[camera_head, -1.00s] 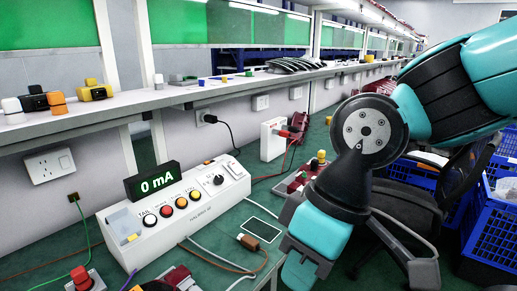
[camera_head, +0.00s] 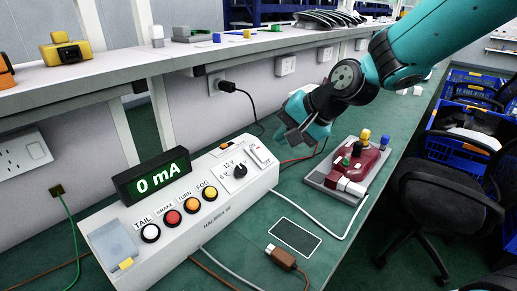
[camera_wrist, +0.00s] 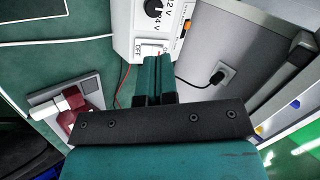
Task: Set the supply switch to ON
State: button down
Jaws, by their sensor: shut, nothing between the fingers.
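The supply switch (camera_head: 261,155) is a white rocker at the right end of the white supply box (camera_head: 205,222). In the wrist view the switch (camera_wrist: 151,48) lies just beyond the fingertips, with OFF at its left; the label at its right is partly covered. Which way the rocker is tipped is hard to tell. The box's display (camera_head: 158,183) reads 0 mA. My gripper (camera_head: 284,138) is shut and empty, just right of the switch in the head view. In the wrist view my gripper (camera_wrist: 159,62) points at the switch's near edge; contact cannot be told.
A dark voltage knob (camera_head: 239,171) marked 12 V sits beside the switch. Several coloured buttons line the box front. A red lamp on a grey plate (camera_head: 318,180) stands to the right. A black plug (camera_head: 226,86) is in the wall.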

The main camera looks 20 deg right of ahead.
aim_at(254, 147)
jog(key=w+d+f+m+t, duration=0.2)
jog(key=w+d+f+m, duration=0.1)
jog(key=w+d+m, duration=0.3)
jog(key=shift+n, duration=0.6)
jog(key=x, duration=1.4)
jog(key=shift+w+a+r+p, duration=0.1)
jog(key=shift+w+p, duration=0.1)
jog(key=shift+w, duration=0.15)
jog(key=shift+w+a+r+p, duration=0.1)
jog(key=shift+w+a+p, duration=0.1)
jog(key=shift+w, duration=0.1)
jog(key=shift+d, duration=0.15)
